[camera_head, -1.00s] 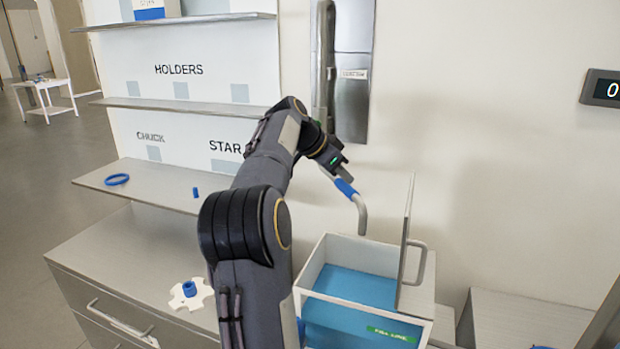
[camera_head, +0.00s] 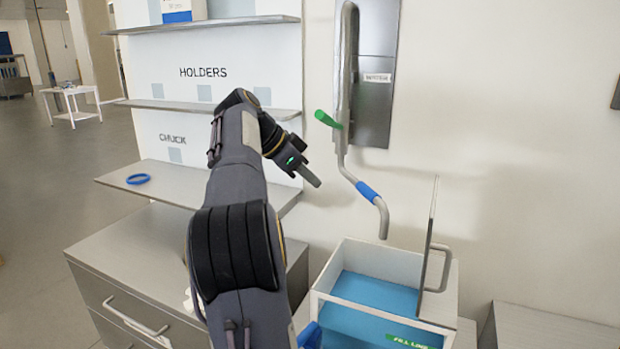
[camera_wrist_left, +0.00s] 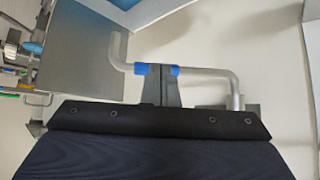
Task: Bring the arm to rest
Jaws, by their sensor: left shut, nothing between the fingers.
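My left gripper (camera_head: 312,178) is shut and empty in front of the wall, left of the bent pipe. In the left wrist view its fingers (camera_wrist_left: 160,85) are together, in line with the blue sleeve (camera_wrist_left: 142,69) of the pipe; the head view shows a gap between them. The grey pipe (camera_head: 350,165) hangs from the wall dispenser (camera_head: 377,85), with a blue sleeve (camera_head: 367,191) near its lower end and a green lever (camera_head: 327,119) on its left. My left arm is raised and bent. My right gripper is not seen.
A white bin (camera_head: 332,262) with blue contents and an upright, handled lid (camera_head: 430,235) stands below the pipe. Shelves (camera_head: 205,104) are on the left, with a blue ring (camera_head: 138,179) on the lowest. A drawer cabinet (camera_head: 125,240) is beneath. The wall area on the right is clear.

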